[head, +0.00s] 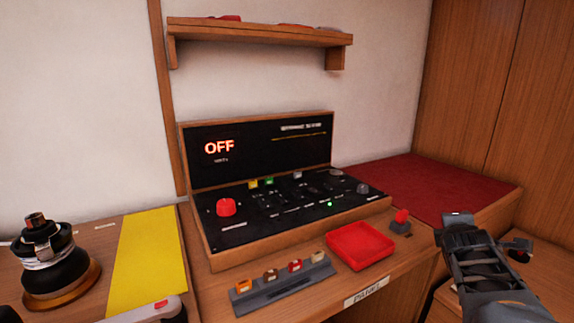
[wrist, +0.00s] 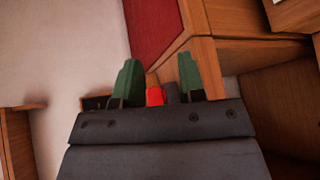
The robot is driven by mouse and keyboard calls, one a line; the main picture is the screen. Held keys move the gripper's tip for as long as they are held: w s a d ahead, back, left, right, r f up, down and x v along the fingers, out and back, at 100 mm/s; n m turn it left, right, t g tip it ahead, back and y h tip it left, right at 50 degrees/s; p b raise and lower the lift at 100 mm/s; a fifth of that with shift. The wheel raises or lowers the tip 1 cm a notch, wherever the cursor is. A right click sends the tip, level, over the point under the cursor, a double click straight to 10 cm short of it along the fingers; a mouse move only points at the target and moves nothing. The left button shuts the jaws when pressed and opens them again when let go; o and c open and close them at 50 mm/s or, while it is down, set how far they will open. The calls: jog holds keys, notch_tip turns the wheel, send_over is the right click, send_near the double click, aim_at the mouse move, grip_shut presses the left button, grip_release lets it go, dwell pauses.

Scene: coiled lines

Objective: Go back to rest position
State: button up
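My gripper (head: 457,222) is at the right in the head view, to the right of the wooden control console (head: 200,240). In the wrist view the two green fingers of my gripper (wrist: 158,72) stand well apart. A small red item (wrist: 155,96) and a grey one show between the fingers, low in the gap. Neither finger visibly touches the red item, and I cannot tell how far beyond the fingers it is. In the head view a red-topped knob on a dark base (head: 401,219) is just left of my gripper.
The console screen (head: 260,150) reads OFF. A red tray (head: 360,245) and a grey rack with several small blocks (head: 285,287) are in front of it. A dark red mat (head: 430,185) lies clear behind. A black round device (head: 50,260) stands at left; a shelf (head: 260,32) hangs above.

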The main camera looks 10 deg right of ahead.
jog(key=a+r+m+g+y+p, duration=0.1)
jog(key=a+r+m+y+p, duration=0.1)
jog(key=a+m+p, duration=0.3)
jog(key=s+a+r+m+g+y+p, duration=0.1)
jog(key=a+y+p, duration=0.15)
jog(key=a, duration=0.45)
jog(key=a+r+m+g+y+p, duration=0.1)
jog(key=a+r+m+y+p, duration=0.1)
jog(key=a+p, duration=0.35)
jog(key=s+a+r+m+g+y+p, duration=0.1)
jog(key=s+a+m+g+y+p, duration=0.2)
jog(key=s+a+p, duration=0.4)
jog(key=s+a+m+g, duration=0.1)
jog(key=a+m, duration=0.1)
jog(key=a, duration=0.3)
jog(key=shift+s+r+m, duration=0.15)
jog(key=shift+r+m, duration=0.15)
jog(key=shift+m, duration=0.1)
jog(key=shift+a, duration=0.2)
